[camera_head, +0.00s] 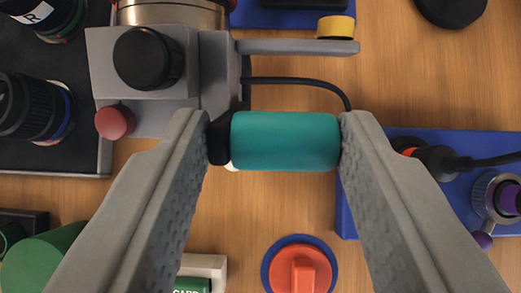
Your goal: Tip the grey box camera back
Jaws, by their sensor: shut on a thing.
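The grey box camera (213,78) is at the upper left, seen from above. It has a black round knob (148,58) on top and a red button (115,122) at its near left corner. A metal ring shows at its far side, cut by the top edge. A teal cylinder (285,141) with a black left end lies sideways just to the near right of the camera. My gripper (275,142) is shut on this teal cylinder, one finger at each end. I cannot tell whether the cylinder joins the camera.
A grey arm with a yellow knob (335,27) sticks out right of the camera; a black cable (300,82) curves below it. A dark tray (60,157) with lenses is at left. A blue plate (440,140) with connectors is at right. A red knob (298,270) is below.

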